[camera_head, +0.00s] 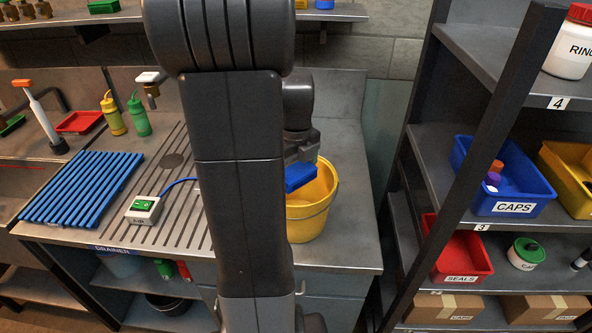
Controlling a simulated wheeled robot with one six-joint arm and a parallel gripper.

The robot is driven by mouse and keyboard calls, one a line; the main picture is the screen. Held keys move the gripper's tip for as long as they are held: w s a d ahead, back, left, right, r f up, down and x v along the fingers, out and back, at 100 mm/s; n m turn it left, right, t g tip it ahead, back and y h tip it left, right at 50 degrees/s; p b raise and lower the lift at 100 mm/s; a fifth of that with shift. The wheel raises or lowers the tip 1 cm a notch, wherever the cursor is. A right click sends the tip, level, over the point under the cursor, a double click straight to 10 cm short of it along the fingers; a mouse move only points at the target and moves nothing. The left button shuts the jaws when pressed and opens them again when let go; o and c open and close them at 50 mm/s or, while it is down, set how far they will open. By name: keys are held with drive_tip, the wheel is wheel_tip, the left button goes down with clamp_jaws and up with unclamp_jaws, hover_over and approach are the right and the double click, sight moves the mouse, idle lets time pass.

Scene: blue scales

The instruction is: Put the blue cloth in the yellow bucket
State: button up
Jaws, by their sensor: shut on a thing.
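The blue cloth (300,178) hangs in my gripper (303,157), over the mouth of the yellow bucket (312,215). My gripper is shut on the cloth and points down. The cloth's lower part is at about the height of the bucket's rim in the picture; I cannot tell whether it touches the bucket. The bucket stands upright on the metal counter, and its left part is hidden behind my arm.
My arm blocks the middle of the view. A blue slatted rack (82,187) and a small box with a green button (144,208) lie on the counter's left. Shelves with a blue bin (512,207) stand at right. Bare counter (352,235) shows right of the bucket.

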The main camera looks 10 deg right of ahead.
idle(0.3)
drive_tip(key=o, duration=0.8)
drive_tip(key=shift+c, duration=0.2)
wheel_tip(320, 180, up, 9)
drive_tip(key=p, duration=0.7)
wheel_tip(320, 180, up, 5)
drive_tip(key=shift+p, duration=0.5)
drive_tip(key=shift+f+b, duration=1.8)
drive_tip(key=shift+f, duration=2.5)
drive_tip(key=shift+r, duration=0.2)
